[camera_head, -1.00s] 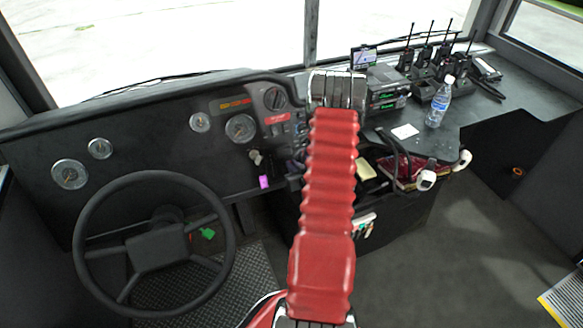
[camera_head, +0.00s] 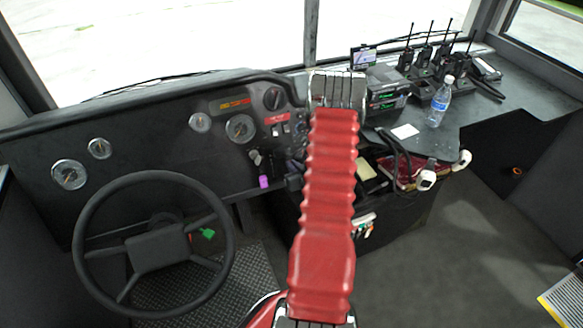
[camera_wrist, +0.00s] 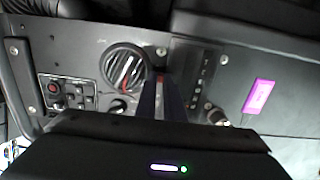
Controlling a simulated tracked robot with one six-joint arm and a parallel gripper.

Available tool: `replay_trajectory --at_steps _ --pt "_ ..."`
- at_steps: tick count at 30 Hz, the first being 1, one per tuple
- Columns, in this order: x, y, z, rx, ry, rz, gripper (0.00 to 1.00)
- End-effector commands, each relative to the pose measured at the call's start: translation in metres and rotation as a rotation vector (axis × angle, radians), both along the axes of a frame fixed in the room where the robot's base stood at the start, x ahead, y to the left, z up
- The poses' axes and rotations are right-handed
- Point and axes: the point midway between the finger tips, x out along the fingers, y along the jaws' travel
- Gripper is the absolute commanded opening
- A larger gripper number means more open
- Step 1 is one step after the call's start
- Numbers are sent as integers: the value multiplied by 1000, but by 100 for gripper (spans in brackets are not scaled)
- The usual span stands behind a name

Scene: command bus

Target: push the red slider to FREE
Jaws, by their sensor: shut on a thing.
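In the wrist view my gripper (camera_wrist: 168,82) reaches up onto the dashboard panel, with its dark, narrow fingers close together. A small red piece (camera_wrist: 160,77), apparently the red slider, shows at the fingertips, just right of the large round knob (camera_wrist: 124,70). The fingers hide most of it. My gripper appears shut on it. A plate with small markings (camera_wrist: 201,68) lies right of the fingers; I cannot read FREE on it. In the head view my red arm hides the gripper and the slider.
The steering wheel (camera_head: 153,247) stands at the left. A purple tag (camera_head: 264,181) hangs below the panel and shows in the wrist view (camera_wrist: 258,96). A small panel of buttons (camera_wrist: 68,94) is left of the knob. Radios (camera_head: 428,75) and a bottle (camera_head: 439,102) stand at the right.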

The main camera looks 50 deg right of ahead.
Motion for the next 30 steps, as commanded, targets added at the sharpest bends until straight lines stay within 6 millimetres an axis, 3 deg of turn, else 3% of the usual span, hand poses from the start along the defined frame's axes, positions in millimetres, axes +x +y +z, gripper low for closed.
replay_trajectory --at_steps 9,18,27,28,30 --pt "2 4 0 2 2 9 0" --pt "8 1 19 2 2 10 0" --pt "10 0 22 0 0 12 0" --pt "10 0 23 1 0 13 9" --pt "10 0 23 0 0 12 14"
